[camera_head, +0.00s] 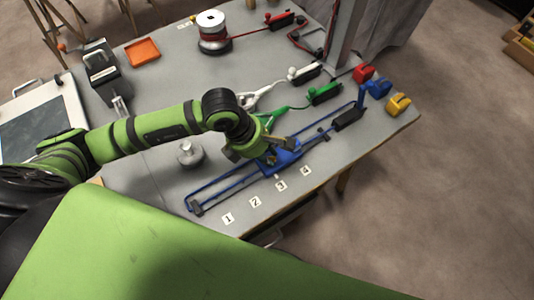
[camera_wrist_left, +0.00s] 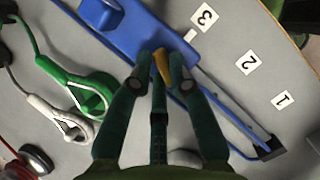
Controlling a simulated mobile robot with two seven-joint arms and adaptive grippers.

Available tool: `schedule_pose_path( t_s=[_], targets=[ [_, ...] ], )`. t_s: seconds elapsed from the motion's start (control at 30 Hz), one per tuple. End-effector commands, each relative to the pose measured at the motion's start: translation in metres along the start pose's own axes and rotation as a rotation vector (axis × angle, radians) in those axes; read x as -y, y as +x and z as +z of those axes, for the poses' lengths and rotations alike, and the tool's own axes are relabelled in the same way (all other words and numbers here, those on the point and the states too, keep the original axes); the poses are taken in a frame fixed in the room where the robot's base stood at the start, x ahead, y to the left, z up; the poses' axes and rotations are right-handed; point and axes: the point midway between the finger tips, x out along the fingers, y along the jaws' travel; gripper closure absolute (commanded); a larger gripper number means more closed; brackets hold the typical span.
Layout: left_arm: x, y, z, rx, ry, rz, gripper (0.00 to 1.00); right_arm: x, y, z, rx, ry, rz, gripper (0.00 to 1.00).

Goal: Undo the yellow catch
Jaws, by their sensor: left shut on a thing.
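The yellow catch (camera_wrist_left: 161,66) shows in the left wrist view as a small yellow piece beside the blue carriage (camera_wrist_left: 130,30). My left gripper (camera_wrist_left: 161,60) is shut on it, with a fingertip on each side. In the head view the blue carriage (camera_head: 285,158) sits on a long blue rail frame (camera_head: 218,184) near the table's front edge. There my left gripper (camera_head: 262,158) reaches down over the carriage, and I cannot make out the catch. My right gripper is not in view.
Number tags, including tag 3 (camera_head: 281,186), lie along the rail's near side. Green (camera_head: 275,113) and white (camera_head: 250,101) clamp-like tools lie behind it. A grey round weight (camera_head: 189,155) stands left of the gripper. Red, blue and yellow (camera_head: 399,104) blocks sit at the right corner.

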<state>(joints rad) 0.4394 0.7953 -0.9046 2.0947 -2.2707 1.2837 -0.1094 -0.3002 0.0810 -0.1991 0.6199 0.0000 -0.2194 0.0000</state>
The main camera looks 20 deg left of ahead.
Motion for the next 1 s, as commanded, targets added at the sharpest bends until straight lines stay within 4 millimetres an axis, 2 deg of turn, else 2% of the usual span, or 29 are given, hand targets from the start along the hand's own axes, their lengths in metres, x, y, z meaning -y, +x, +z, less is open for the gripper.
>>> schedule_pose_path(
  t_s=[0.2,0.5,1.0],
  targets=[
    [0.001,0.002,-0.002,0.0,-0.173,0.072,1.0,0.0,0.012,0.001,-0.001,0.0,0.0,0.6],
    [0.002,0.001,-0.002,-0.001,-0.341,0.142,1.0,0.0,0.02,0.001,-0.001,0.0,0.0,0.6],
    [0.002,-0.001,-0.002,-0.003,-0.421,0.174,1.0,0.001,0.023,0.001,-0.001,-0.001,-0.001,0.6]
  ],
)
